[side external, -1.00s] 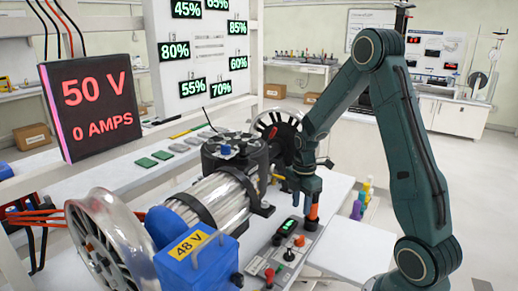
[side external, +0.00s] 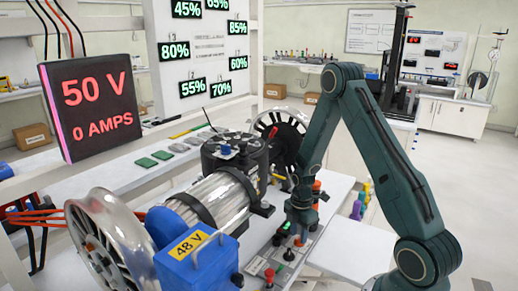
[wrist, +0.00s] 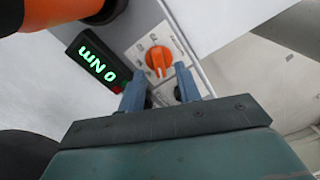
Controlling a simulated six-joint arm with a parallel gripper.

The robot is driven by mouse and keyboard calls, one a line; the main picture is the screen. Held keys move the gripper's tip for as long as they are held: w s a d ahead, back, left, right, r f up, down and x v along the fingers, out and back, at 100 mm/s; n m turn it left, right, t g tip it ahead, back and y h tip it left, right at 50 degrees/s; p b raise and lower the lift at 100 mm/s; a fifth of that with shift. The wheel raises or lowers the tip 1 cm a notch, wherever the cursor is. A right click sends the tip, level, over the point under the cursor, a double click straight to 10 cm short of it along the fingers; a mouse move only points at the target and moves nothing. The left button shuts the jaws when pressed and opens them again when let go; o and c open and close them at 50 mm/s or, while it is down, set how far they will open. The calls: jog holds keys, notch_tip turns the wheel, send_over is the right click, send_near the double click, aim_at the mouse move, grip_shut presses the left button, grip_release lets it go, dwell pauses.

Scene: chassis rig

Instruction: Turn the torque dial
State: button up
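The torque dial (wrist: 157,60) is an orange round knob with a pointer ridge on a pale marked plate, seen in the wrist view. Beside it a dark display (wrist: 97,65) shows green "0 Nm", upside down in this view. My gripper (wrist: 160,76) is open, with one blue-grey finger toward each side of the dial's near end. I cannot tell whether either finger touches it. In the side view my gripper (side external: 300,218) points down over the control panel (side external: 283,254), hiding part of the dial and display.
The motor (side external: 215,195) with its spoked wheel and blue "48 V" box (side external: 195,262) stands left of my gripper. Another black-topped unit (side external: 232,155) stands behind. Small coloured bottles (side external: 360,205) are to the right. A screen (side external: 90,108) reads 50 V, 0 AMPS.

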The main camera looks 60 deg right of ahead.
jog(key=shift+f, duration=0.75)
grip_shut()
